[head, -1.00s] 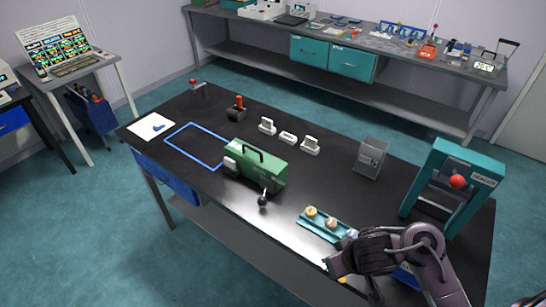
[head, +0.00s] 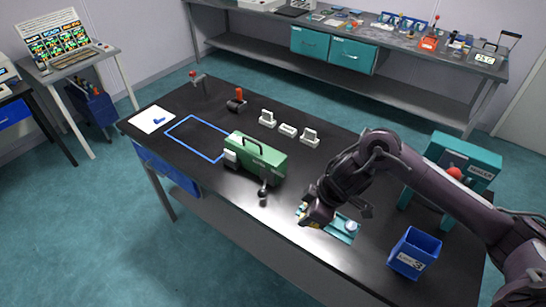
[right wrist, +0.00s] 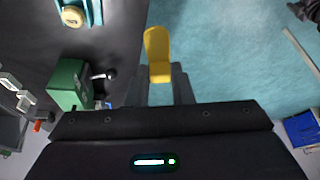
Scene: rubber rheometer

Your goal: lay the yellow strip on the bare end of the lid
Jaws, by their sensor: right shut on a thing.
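My right gripper (head: 314,214) is shut on the yellow strip, above the table's front edge. In the right wrist view, the yellow strip (right wrist: 158,52) points away from between the two fingertips (right wrist: 162,88), with the teal floor behind it. In the head view the gripper mostly hides the strip. A green machine (head: 257,158) with a top handle and a black-knobbed lever stands left of the gripper, apart from it; it also shows in the right wrist view (right wrist: 66,84). I cannot make out a separate lid or its bare end.
A teal tray (head: 344,233) with round pieces lies close beside my right gripper, partly hidden by it. A blue bin (head: 415,253) and a teal sealer frame (head: 468,153) stand to the right. White holders (head: 288,130) stand behind the green machine. A blue outline (head: 190,143) at left encloses clear table.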

